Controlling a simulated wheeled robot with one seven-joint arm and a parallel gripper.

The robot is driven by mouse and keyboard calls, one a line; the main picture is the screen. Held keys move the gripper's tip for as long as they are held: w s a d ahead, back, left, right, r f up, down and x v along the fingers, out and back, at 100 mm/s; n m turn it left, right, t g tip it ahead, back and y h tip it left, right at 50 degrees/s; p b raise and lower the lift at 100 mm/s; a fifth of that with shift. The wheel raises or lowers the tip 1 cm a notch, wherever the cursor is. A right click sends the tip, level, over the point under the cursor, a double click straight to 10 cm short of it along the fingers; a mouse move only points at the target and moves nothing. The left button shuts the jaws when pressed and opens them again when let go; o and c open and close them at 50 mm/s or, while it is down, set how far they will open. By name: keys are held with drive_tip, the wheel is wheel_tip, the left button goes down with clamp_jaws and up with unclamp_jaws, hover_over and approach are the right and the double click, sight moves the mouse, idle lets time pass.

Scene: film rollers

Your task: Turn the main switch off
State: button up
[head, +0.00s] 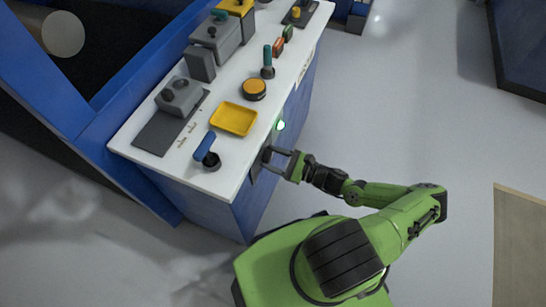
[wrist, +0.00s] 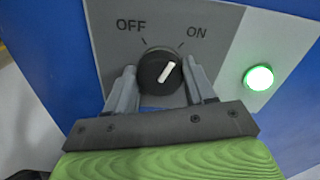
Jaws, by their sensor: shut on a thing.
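The main switch (wrist: 159,72) is a round black knob with a white pointer on a grey plate (wrist: 215,52) marked OFF at left and ON at right. The pointer tilts up and right, toward ON. My gripper (wrist: 160,80) is shut on the knob, with one grey finger on its left and one on its right. In the head view my gripper (head: 274,162) reaches the front face of the blue cabinet, and the knob is mostly hidden by the fingers. A round lamp (wrist: 258,77) right of the plate glows green; it also shows in the head view (head: 281,125).
The white cabinet top (head: 185,178) carries a blue-handled lever (head: 205,148), a yellow tray (head: 233,118), an orange button (head: 254,89), a green-handled lever (head: 267,60) and grey boxes. Open grey floor (head: 400,110) lies right of the cabinet. A tan mat (head: 520,245) lies at the right edge.

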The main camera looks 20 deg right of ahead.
drive_tip(key=n, duration=0.5)
drive_tip(key=shift+n, duration=0.3)
drive_tip(key=n, duration=0.5)
drive_tip(key=shift+f+n, duration=0.1)
drive_tip(key=shift+n, duration=0.5)
drive_tip(key=o, duration=1)
drive_tip(key=shift+o, duration=0.2)
drive_tip(key=p+v, duration=0.1)
drive_tip(key=v, duration=1.4)
drive_tip(key=shift+s+d+p, duration=0.25)
drive_tip(key=shift+s+p, duration=0.05)
drive_tip(key=shift+s, duration=0.05)
